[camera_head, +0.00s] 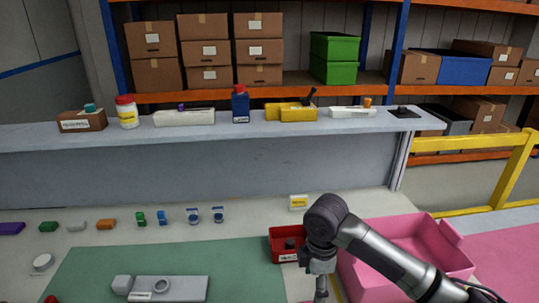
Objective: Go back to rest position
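My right arm comes in from the right, and its gripper (320,292) points down at the bottom of the picture. It is beside the red bin (276,238) and left of the pink crate (455,262). Its fingertips are small and partly cut off, so whether it is open or shut is unclear. My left gripper is out of view. A grey module (185,290) with a ring on top lies on the green mat (230,260), left of my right gripper.
Small coloured parts, including a green block (48,227) and an orange block (106,224), line the table's back. A raised grey shelf (350,125) holds several items, including a blue container (241,105). A yellow rail (510,170) stands right. The mat's middle is mostly clear.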

